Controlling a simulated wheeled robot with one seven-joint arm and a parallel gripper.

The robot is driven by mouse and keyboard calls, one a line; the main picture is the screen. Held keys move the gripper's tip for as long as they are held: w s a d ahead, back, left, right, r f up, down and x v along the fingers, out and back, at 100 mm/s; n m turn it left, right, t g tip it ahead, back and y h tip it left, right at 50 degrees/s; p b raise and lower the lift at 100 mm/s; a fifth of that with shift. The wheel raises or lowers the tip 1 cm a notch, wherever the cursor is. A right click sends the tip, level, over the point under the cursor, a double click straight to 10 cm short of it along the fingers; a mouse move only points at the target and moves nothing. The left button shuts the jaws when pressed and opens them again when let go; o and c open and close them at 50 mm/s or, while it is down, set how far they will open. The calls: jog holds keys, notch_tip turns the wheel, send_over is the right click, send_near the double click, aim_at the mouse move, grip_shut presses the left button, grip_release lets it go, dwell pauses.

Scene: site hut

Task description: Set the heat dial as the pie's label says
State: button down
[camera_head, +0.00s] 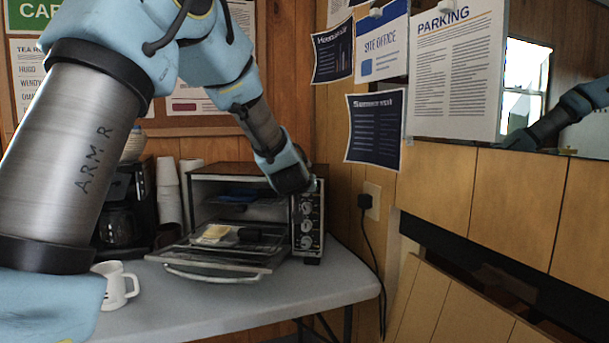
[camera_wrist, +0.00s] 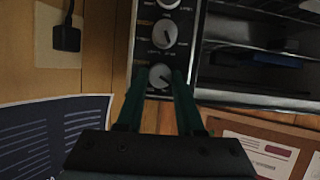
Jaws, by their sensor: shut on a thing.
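The toaster oven (camera_head: 230,178) stands on the table with its door (camera_head: 225,272) folded down. A column of dials (camera_head: 306,225) runs down its right-hand panel. My gripper (camera_head: 312,184) is at the top of that panel. In the wrist view, which is upside down, my gripper (camera_wrist: 162,82) has one finger on each side of the dial (camera_wrist: 161,76) nearest me and is shut on it. Another dial (camera_wrist: 164,35) lies beyond. The small print is too blurred to read. A pale, flat item (camera_head: 213,235), perhaps the pie or its label, lies at the oven's open front.
A white mug (camera_head: 116,284) stands at the table's front left. A coffee maker (camera_head: 122,208) and stacked cups (camera_head: 169,195) stand left of the oven. A plug and cable (camera_head: 366,205) hang on the wall to its right. The table right of the oven is clear.

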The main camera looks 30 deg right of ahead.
jog(key=m+p, duration=0.1)
jog(key=p, duration=0.2)
jog(key=m+t+y+p, duration=0.1)
jog(key=m+p, duration=0.1)
jog(key=p, duration=0.2)
jog(key=m+t+y+p, duration=0.1)
jog(key=p, duration=0.3)
jog(key=shift+s+d+m, duration=0.2)
jog(key=shift+d+m, duration=0.05)
jog(key=shift+m, duration=0.15)
jog(key=shift+t+y, duration=0.3)
jog(key=c, duration=0.5)
grip_release()
jog(key=shift+f, duration=0.1)
jog(key=shift+c, duration=0.2)
jog(key=shift+s, duration=0.1)
jog(key=b+v, duration=0.1)
jog(key=v, duration=0.9)
jog(key=shift+s+a, duration=0.2)
